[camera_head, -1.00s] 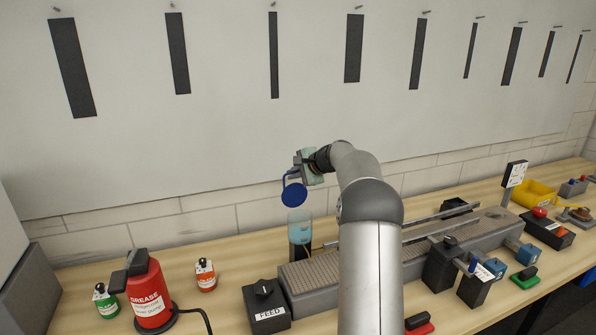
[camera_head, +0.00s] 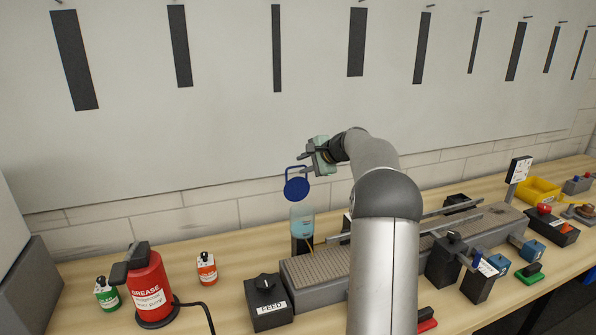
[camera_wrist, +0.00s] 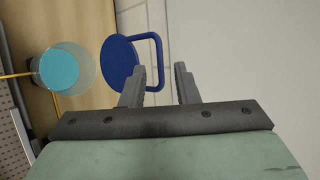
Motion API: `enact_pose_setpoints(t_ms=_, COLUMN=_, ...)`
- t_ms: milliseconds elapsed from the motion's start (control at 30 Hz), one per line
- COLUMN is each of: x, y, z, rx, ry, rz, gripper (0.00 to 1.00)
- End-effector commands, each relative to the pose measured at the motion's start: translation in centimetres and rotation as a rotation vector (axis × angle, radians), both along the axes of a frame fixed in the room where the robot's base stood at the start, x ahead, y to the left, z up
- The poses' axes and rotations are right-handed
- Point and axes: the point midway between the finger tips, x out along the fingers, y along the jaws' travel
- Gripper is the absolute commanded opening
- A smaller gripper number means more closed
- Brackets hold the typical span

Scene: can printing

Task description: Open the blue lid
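The blue lid (camera_head: 296,189) is a round disc with a loop handle. It stands raised above the clear cylinder (camera_head: 302,225) with teal contents. In the wrist view, the lid (camera_wrist: 120,62) is beside the cylinder's uncovered round top (camera_wrist: 62,68). Any hinge or link between them cannot be made out. My gripper (camera_head: 306,158) is just above and right of the lid. In the wrist view, my gripper (camera_wrist: 162,72) has its fingers apart, and the handle's outer bar shows in the gap without visible contact on both sides.
A ridged conveyor (camera_head: 325,265) runs right from the cylinder. A FEED box (camera_head: 268,303), red grease can (camera_head: 150,290) and small red bottle (camera_head: 206,269) stand at the left. The wall is behind. A yellow bin (camera_head: 538,190) is far right.

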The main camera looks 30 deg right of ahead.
Motion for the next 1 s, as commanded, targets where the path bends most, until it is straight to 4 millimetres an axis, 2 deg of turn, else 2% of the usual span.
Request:
enact_pose_setpoints(t_ms=33, x=-1.1, y=-0.5, z=0.4, rx=-0.003, ry=-0.003, rz=-0.003, gripper=0.28)
enact_pose_setpoints(t_ms=300, x=-6.4, y=-2.1, z=4.2, rx=-0.003, ry=-0.003, rz=-0.004, gripper=0.28)
enact_pose_setpoints(t_ms=500, x=-9.2, y=-2.9, z=6.2, rx=-0.002, ry=-0.002, rz=-0.002, gripper=0.28)
enact_pose_setpoints(t_ms=700, x=-10.4, y=-3.3, z=7.1, rx=-0.001, ry=0.000, rz=-0.001, gripper=0.28)
enact_pose_setpoints(t_ms=1000, x=-10.5, y=-3.3, z=7.3, rx=0.000, ry=0.000, rz=0.000, gripper=0.28)
